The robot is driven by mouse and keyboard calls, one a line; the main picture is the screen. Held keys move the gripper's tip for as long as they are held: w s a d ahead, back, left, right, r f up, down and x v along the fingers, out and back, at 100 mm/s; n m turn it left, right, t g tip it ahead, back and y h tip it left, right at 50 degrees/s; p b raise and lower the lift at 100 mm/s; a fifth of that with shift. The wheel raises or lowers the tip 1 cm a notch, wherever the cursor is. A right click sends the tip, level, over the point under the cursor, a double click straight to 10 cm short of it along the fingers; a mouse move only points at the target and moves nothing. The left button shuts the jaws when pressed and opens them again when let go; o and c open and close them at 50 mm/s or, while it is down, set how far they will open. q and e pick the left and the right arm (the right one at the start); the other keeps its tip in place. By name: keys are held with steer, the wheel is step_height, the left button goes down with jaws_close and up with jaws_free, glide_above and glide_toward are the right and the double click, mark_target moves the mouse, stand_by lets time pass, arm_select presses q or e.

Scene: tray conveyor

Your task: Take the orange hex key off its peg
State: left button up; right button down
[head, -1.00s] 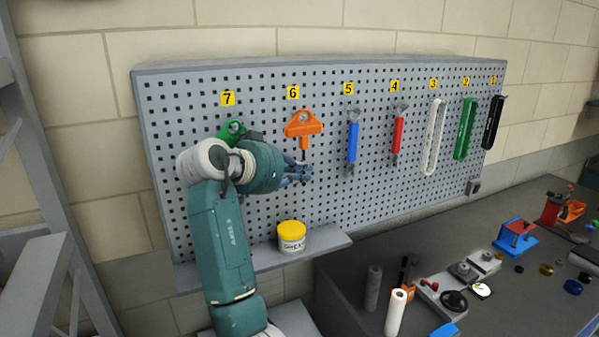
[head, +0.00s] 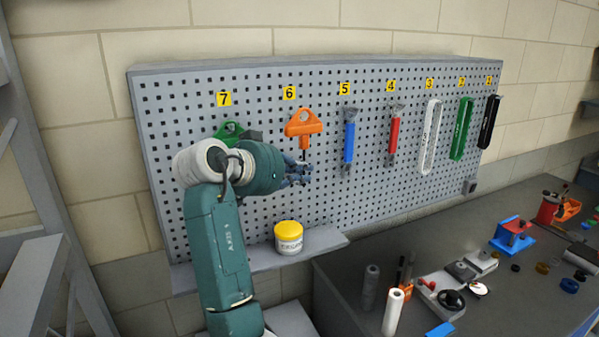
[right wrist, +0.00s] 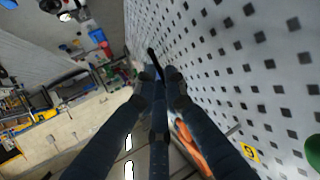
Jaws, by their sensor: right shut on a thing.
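The orange hex key (head: 304,122) is upright below the yellow label 6 on the pegboard (head: 260,215), with its triangular handle up and its dark shaft down. Whether its hole is still around the peg cannot be told. My right gripper (head: 302,173) is shut on the shaft below the handle. In the right wrist view its fingers (right wrist: 160,88) meet around the dark shaft, whose tip sticks out beyond them. The orange handle (right wrist: 190,150) shows there behind the right finger, partly hidden. My left gripper is not in view.
A green-handled tool (head: 228,131) hangs under label 7, partly behind my right arm. A blue tool (head: 349,140) and a red tool (head: 394,137) hang to the right. A yellow-lidded jar (head: 288,238) stands on the ledge below. The workbench (head: 400,260) holds several small items.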

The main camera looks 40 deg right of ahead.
steer(key=shift+s+a, duration=0.15)
steer(key=shift+s, duration=0.45)
steer(key=shift+s+a+r, duration=0.1)
steer(key=shift+s+a, duration=0.15)
steer(key=shift+s, duration=0.45)
steer(key=shift+s+a+r, duration=0.1)
steer(key=shift+s+a, duration=0.15)
steer(key=shift+s, duration=0.5)
steer(key=shift+s+a, duration=0.25)
steer(key=shift+s, duration=0.45)
steer(key=shift+f, duration=0.1)
